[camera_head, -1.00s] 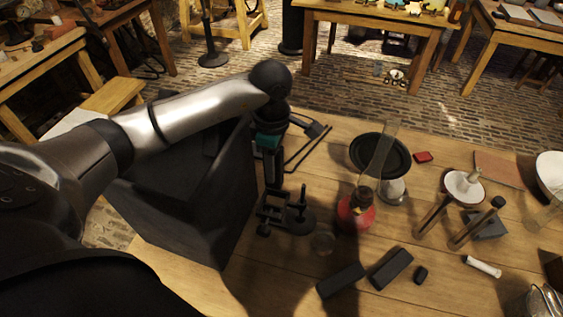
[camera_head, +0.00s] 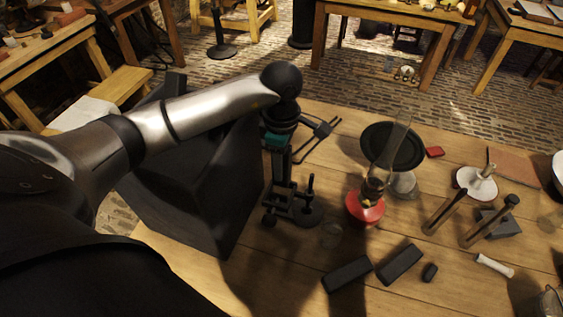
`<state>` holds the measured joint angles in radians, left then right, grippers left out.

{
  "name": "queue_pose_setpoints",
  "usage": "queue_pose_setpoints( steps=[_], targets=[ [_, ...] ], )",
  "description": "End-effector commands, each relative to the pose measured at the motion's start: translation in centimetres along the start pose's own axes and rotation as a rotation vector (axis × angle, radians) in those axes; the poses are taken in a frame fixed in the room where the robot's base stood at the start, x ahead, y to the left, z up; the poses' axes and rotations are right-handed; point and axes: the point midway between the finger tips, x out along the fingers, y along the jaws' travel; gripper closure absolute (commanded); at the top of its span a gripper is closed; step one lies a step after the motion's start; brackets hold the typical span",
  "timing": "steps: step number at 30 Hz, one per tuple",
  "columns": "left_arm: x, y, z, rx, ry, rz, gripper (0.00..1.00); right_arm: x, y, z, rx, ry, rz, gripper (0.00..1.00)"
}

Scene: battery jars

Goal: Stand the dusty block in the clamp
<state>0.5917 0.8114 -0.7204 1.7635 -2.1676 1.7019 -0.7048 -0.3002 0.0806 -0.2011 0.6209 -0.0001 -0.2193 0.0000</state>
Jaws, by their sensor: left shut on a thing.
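My left gripper (camera_head: 272,205) points down in the head view, beside a large dark box. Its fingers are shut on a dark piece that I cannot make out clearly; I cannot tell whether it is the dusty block. A dark fixture with a round base and an upright post (camera_head: 308,210), possibly the clamp, stands right at the fingers. I cannot tell whether they touch. Two dark oblong blocks, one on the left (camera_head: 347,274) and one on the right (camera_head: 400,263), lie on the table in front. My right gripper is out of view.
The large dark box (camera_head: 205,190) stands close left of the gripper. A red-based lamp with a glass chimney (camera_head: 365,208) and a black plate (camera_head: 392,147) stand to the right. Bare table lies at the front.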

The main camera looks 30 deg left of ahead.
Motion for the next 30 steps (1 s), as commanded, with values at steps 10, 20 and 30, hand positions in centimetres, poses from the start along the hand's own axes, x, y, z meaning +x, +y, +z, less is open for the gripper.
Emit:
queue_pose_setpoints(
  steps=[10,20,30],
  targets=[
    [0.22,0.05,0.00,0.000,-0.001,0.002,1.00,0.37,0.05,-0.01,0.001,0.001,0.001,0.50],
    [0.32,0.04,0.00,0.000,0.000,0.001,1.00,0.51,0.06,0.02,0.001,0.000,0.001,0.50],
    [0.49,0.00,0.02,0.000,-0.001,0.001,1.00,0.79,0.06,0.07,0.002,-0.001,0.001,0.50]
  ],
)
